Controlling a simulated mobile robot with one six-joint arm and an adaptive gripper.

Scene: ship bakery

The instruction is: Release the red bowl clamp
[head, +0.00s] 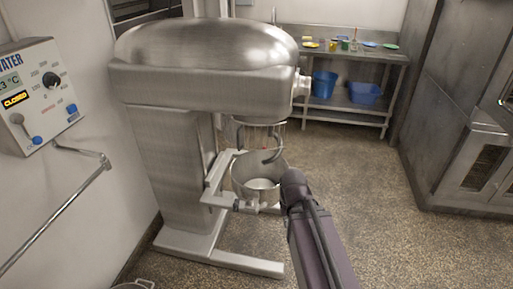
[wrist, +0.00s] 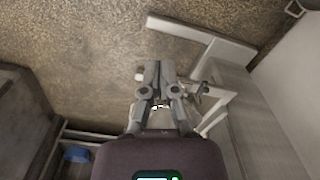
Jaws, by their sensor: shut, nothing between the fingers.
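A large steel mixer (head: 200,50) stands by the left wall. Its steel bowl (head: 240,183) sits in the bowl carrier (head: 215,185), below a hook and wire guard. I cannot make out a red clamp in either view. Small dark fittings show on the carrier's front, but their colour is unclear. My arm reaches in from the lower right, and its end is beside the bowl's right side, hiding part of it. My gripper (wrist: 159,67) shows in the wrist view with its fingers together and empty. The carrier's pale parts lie just right of it.
A wall panel (head: 40,95) with a rail (head: 60,210) is on the left. A steel table (head: 345,55) holds coloured items, with blue tubs (head: 364,93) below. Steel ovens (head: 470,130) stand on the right. The speckled floor between is clear. The mixer's foot (head: 240,262) extends forward.

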